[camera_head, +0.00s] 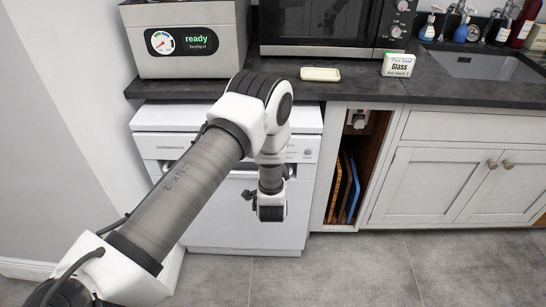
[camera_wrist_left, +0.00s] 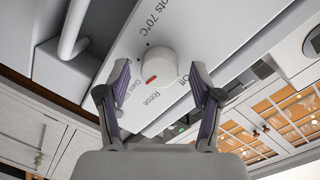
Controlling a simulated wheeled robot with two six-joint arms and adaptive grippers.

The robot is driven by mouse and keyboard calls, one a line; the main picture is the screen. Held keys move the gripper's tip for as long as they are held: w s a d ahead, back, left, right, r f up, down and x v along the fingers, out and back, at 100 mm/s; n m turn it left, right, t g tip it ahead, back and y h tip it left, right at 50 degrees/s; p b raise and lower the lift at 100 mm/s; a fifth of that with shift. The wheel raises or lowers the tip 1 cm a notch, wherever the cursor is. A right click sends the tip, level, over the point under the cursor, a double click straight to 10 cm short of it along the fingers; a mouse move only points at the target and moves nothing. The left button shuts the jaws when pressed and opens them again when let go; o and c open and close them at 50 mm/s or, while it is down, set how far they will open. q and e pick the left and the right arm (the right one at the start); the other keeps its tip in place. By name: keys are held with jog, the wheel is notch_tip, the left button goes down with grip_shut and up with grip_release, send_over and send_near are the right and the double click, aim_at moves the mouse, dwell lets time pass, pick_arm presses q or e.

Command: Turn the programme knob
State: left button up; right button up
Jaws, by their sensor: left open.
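The programme knob (camera_wrist_left: 158,64) is a round white dial on a pale panel in the left wrist view. Its red mark is at the lower left, on the side of the "Glass" and "Rinse" labels; I cannot tell exactly which it points at. My left gripper (camera_wrist_left: 160,76) is open, with one finger on each side of the knob in the picture. Gaps show between fingers and knob; neither visibly touches it. In the head view, my arm covers part of the white dishwasher (camera_head: 220,232). My right gripper is out of view.
A handle bar (camera_wrist_left: 73,30) stands out at the panel's left. The worktop (camera_head: 350,90) carries a display machine (camera_head: 188,45), a yellowish block (camera_head: 320,74) and a small "Glass" sign (camera_head: 398,66). An open niche with boards (camera_head: 354,190) is right of the dishwasher. The floor (camera_head: 370,270) is clear.

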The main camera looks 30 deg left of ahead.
pick_arm(q)
jog(key=v, duration=1.1)
jog(key=shift+s, duration=0.4)
jog(key=shift+d, duration=0.15)
